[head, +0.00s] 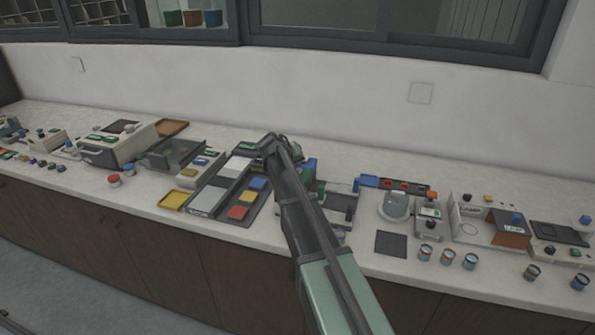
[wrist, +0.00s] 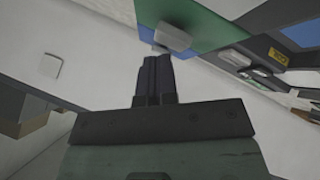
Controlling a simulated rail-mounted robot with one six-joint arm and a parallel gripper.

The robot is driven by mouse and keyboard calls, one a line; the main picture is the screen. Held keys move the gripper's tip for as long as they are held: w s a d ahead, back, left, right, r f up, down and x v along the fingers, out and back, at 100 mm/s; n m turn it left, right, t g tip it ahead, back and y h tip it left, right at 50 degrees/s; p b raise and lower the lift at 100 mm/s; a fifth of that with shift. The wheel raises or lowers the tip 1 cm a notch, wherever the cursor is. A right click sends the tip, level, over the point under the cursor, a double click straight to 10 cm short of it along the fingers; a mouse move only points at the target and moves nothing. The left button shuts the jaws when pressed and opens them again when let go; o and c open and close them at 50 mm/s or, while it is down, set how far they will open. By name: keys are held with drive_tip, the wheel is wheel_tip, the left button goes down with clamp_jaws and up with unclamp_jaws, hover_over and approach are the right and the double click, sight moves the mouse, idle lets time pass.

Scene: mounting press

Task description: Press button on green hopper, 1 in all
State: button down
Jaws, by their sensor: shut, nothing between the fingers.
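The green hopper (wrist: 205,22) shows as a green surface at the top of the wrist view. A pale, rounded block that looks like its button (wrist: 173,36) sticks out from it. My gripper (wrist: 154,58) is shut and empty, its fingertips just below and left of this button; I cannot tell whether they touch it. In the head view my arm reaches over the middle of the counter and hides most of the hopper and the gripper's tips.
On the counter (head: 365,280), red, blue and yellow trays lie left of my arm.

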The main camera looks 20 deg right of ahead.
drive_tip(key=shift+f+b, duration=0.4)
drive_tip(key=shift+f, duration=0.05)
idle(0.3)
drive_tip(key=shift+r+p, duration=0.9)
drive_tip(key=shift+r, duration=0.05)
wheel_tip(320, 180, up, 5)
drive_tip(key=p, duration=0.5)
drive_tip(key=shift+r, duration=0.1)
drive_tip(key=shift+s, duration=0.1)
idle(0.3)
drive_tip(key=s+a+f+n+g+y, duration=0.1)
drive_tip(key=s+a+y, duration=0.1)
drive_tip(key=s+a, duration=0.5)
drive_tip(key=s+a+f+n+g+y, duration=0.1)
drive_tip(key=s+a, duration=0.7)
drive_tip(key=s, duration=0.8)
drive_tip(key=s+a+f+n+g+y, duration=0.1)
drive_tip(key=s+a+y, duration=0.4)
drive_tip(key=s, duration=0.6)
wheel_tip(320, 180, down, 2)
drive_tip(key=a+g, duration=0.1)
drive_tip(key=a, duration=0.1)
drive_tip(key=shift+s+a+f, duration=0.2)
drive_tip(key=shift+a+f, duration=0.05)
drive_tip(key=shift+a, duration=0.05)
